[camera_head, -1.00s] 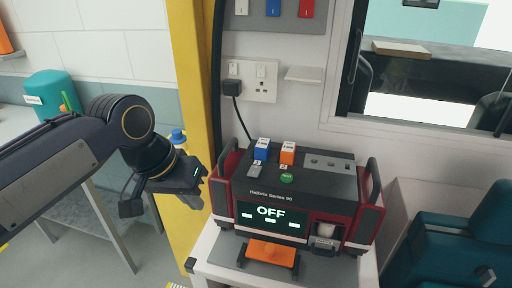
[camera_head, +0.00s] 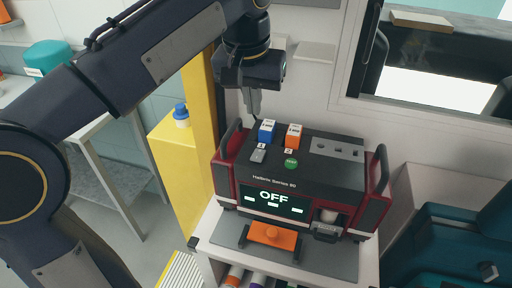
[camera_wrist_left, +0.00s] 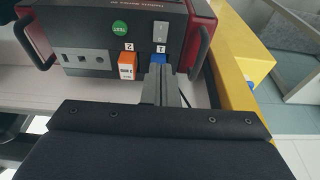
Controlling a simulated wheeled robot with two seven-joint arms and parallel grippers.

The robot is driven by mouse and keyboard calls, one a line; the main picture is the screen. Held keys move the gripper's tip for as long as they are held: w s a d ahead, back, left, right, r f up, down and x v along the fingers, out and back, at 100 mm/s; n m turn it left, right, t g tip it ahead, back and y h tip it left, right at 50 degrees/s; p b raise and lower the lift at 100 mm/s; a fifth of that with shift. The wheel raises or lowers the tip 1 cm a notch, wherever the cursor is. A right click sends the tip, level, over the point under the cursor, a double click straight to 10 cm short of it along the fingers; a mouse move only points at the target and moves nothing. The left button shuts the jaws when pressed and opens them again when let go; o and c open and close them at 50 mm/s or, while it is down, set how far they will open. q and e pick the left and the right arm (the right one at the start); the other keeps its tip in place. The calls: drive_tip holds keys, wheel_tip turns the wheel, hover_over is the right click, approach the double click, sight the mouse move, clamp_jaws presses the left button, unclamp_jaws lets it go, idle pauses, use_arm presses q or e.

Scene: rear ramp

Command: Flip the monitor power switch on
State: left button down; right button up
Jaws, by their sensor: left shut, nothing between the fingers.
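The monitor (camera_head: 340,165) is a dark box with red sides and black handles on a small stand. Its front display (camera_head: 274,202) reads OFF. A grey rocker switch (camera_head: 258,156) lies on its top at the left front, before a blue block marked 1 (camera_head: 267,132). The switch also shows in the left wrist view (camera_wrist_left: 161,35), uncovered. My left gripper (camera_head: 254,112) is shut and empty, pointing down above the monitor's back left. In the left wrist view its fingertips (camera_wrist_left: 157,65) partly cover the blue block; whether they touch it I cannot tell. My right gripper is not in view.
An orange block marked 2 (camera_head: 293,136) and a green TEST button (camera_head: 291,163) sit beside the switch. A yellow post (camera_head: 200,100) stands left of the monitor. The wall is close behind. An orange-topped item (camera_head: 271,236) lies before the monitor.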

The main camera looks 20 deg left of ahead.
sight(257, 158)
use_arm(q)
drive_tip(key=x, duration=0.4)
drive_tip(key=s+x, duration=0.1)
drive_tip(key=x, duration=0.8)
drive_tip(key=shift+s+f, duration=0.1)
drive_tip(key=shift+f, duration=0.25)
drive_tip(key=shift+b, duration=0.35)
drive_tip(key=shift+s+f+t+b, duration=0.15)
drive_tip(key=shift+f+t+b, duration=0.25)
drive_tip(key=shift+f+b, duration=0.55)
drive_tip(key=shift+r, duration=0.7)
drive_tip(key=shift+p, duration=0.35)
drive_tip(key=shift+w+r+p, duration=0.35)
drive_tip(key=shift+w+p, duration=0.25)
drive_tip(key=shift+w, duration=0.15)
